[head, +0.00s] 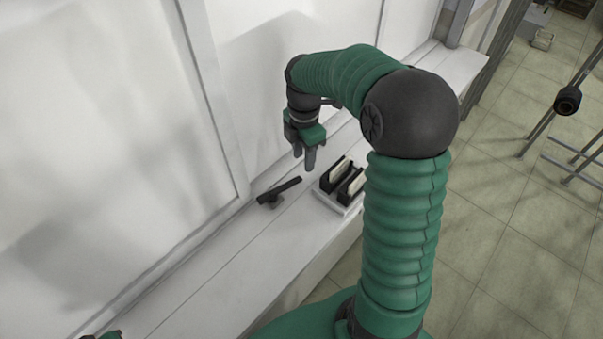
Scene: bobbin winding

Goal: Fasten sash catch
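A black catch (278,192) with a bar-shaped lever lies on the white sill at the foot of the window frame. Its lever is tilted, with the upper end toward the right. My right gripper (311,160) hangs fingers-down above and a little to the right of the catch, apart from it. Nothing shows held in it. Its fingers look close together, but their gap is too small to judge. Only a green and dark sliver, likely of my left arm, shows at the bottom left edge; the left fingers are not visible.
A black slotted holder (326,187) with pale pieces stands on a light base on the sill, just right of the catch. White window panels (90,130) rise behind the sill. The sill (215,270) is clear toward the front left. Tiled floor lies to the right.

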